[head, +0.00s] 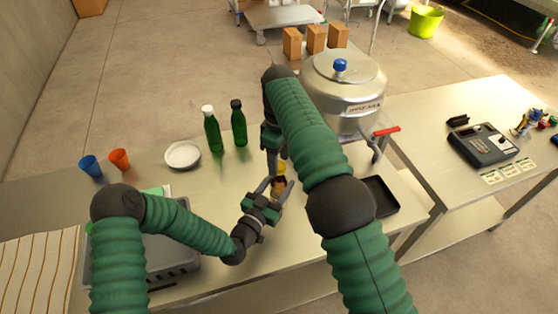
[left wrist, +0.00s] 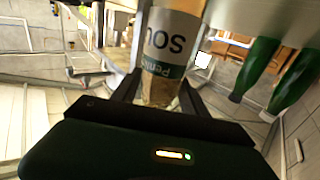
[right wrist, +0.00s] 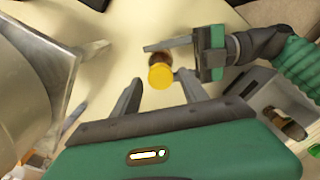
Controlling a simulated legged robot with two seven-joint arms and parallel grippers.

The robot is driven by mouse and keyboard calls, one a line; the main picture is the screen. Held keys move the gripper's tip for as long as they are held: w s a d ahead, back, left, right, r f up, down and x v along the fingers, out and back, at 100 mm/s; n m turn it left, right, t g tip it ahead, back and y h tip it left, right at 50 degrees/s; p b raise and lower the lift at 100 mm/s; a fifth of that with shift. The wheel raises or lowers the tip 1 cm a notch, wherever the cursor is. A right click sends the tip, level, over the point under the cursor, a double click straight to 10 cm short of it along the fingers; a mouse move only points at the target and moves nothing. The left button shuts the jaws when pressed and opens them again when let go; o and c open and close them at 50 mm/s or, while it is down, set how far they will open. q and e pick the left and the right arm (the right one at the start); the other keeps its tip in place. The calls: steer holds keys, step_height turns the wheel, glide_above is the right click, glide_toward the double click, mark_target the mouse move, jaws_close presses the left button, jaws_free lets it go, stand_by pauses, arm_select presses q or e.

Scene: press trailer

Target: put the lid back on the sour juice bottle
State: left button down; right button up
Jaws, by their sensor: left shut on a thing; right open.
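The sour juice bottle (head: 278,187) is small, with brown contents, and stands above the near part of the metal table. My left gripper (head: 276,184) is shut around its body; its white label (left wrist: 168,45) shows in the left wrist view. The yellow lid (right wrist: 160,76) is over the bottle's top in the right wrist view; it also shows in the head view (head: 282,168). I cannot tell whether it is fully seated. My right gripper (right wrist: 159,88) is open above the bottle, its fingers on either side of the lid with gaps. My right arm hides part of this in the head view.
Two green bottles (head: 212,132), a white plate (head: 183,155), and blue and orange cups (head: 119,159) stand at the back left. A large metal press (head: 343,90) is behind right. A black tray (head: 382,197) lies beyond my right arm. A grey crate (head: 170,278) is front left.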

steer(key=shift+f, duration=0.5)
steer(key=shift+c, duration=0.2)
jaws_close()
steer(key=m, duration=1.1)
steer(key=shift+o, duration=0.6)
jaws_free()
